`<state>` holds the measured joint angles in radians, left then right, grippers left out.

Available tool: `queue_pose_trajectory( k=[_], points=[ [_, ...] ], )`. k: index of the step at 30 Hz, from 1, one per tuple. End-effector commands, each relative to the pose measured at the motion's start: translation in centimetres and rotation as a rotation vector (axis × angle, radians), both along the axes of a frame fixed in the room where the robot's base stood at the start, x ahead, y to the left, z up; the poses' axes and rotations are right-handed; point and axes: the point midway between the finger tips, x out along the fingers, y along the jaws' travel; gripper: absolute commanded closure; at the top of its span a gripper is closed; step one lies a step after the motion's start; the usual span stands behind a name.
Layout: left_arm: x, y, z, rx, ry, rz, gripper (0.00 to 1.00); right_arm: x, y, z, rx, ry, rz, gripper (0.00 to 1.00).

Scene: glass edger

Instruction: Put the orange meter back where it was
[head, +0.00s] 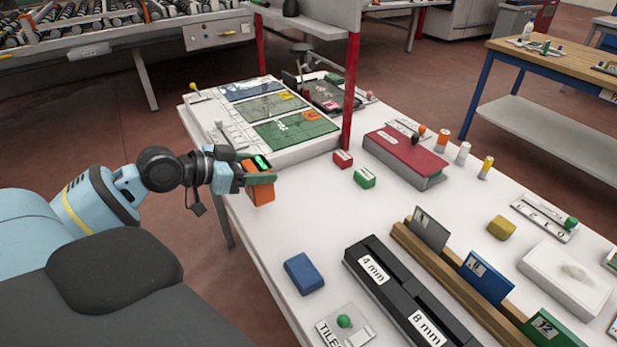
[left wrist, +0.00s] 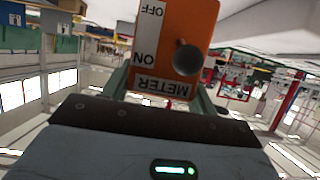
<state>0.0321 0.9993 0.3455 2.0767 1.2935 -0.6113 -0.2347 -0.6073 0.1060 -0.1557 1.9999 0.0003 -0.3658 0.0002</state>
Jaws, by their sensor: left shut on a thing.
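The orange meter (head: 262,193) is a small orange block. In the left wrist view the meter (left wrist: 203,22) fills the top middle, with a grey knob and white labels reading METER, ON and OFF, upside down. My left gripper (head: 262,180) is shut on it near the left edge of the white table (head: 290,215). I cannot tell whether the meter touches the table or hangs just above it. In the left wrist view the fingers (left wrist: 165,85) are on either side of the meter. My right gripper is not in view.
A panel with green sheets (head: 295,127) lies behind the gripper. A red block (head: 342,159), a green block (head: 365,177) and a red box (head: 405,155) stand to the right. A blue block (head: 304,273) and black slotted bars (head: 400,290) are nearer. The table between is clear.

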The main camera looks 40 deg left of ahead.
Motion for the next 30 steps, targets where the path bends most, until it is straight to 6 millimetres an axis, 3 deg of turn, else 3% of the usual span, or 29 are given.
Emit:
queue_pose_trajectory(
  k=[21,30],
  points=[
    [7.7,-5.8,-0.5,-0.001,-0.007,0.001,0.76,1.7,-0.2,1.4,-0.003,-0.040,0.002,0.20],
    [8.4,-6.3,-0.8,0.001,-0.004,0.001,0.76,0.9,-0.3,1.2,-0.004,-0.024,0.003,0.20]
  ],
)
